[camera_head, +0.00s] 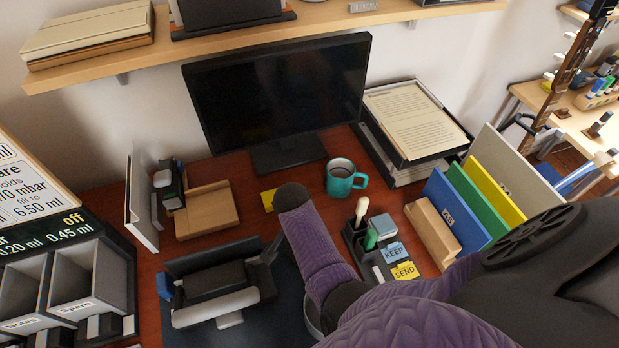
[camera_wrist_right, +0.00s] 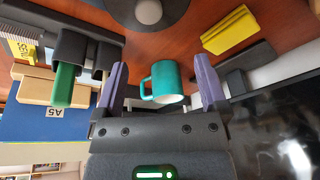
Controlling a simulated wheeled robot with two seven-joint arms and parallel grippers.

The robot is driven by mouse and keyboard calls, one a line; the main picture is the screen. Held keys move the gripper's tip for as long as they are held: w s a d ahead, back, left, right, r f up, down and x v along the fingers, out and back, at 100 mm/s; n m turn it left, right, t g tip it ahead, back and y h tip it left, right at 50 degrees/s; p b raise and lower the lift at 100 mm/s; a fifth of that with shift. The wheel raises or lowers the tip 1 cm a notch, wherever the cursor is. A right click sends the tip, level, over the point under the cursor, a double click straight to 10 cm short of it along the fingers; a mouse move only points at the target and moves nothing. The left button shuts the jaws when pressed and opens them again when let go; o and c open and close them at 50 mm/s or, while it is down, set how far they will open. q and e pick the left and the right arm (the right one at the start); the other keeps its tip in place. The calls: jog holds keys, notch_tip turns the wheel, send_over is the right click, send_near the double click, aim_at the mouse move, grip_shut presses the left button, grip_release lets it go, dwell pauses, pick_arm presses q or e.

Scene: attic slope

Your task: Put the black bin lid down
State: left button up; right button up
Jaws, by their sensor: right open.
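In the right wrist view, a dark round piece with a paler central knob (camera_wrist_right: 150,10) is cut off by the top edge; it may be the black bin lid, but I cannot be sure. In the head view, a grey round rim (camera_head: 311,314) shows beside my right arm, which hides most of it. My right gripper (camera_wrist_right: 160,68) has its two purple fingers spread, with nothing between their tips. The teal mug (camera_wrist_right: 163,82) stands beyond the fingers, apart from them. It also shows in the head view (camera_head: 343,178). My left gripper is not in view.
A pen holder (camera_head: 382,262) and upright folders (camera_head: 455,213) stand at the right. The monitor (camera_head: 280,95) is behind the mug. A black, white-fronted object (camera_head: 213,281) is at lower left, near labelled bins (camera_head: 73,288). Red-brown desk shows between them.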

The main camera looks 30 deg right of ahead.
jog(key=b+x, duration=0.3)
jog(key=b, duration=0.1)
jog(key=s+b+x, duration=0.1)
jog(key=b+x, duration=0.3)
jog(key=s+b+x, duration=0.1)
jog(key=b+x, duration=0.3)
jog(key=shift+a+f, duration=0.2)
jog(key=shift+a, duration=0.15)
jog(key=shift+w, duration=0.15)
jog(key=shift+r, duration=0.3)
jog(key=shift+c, duration=0.3)
grip_shut()
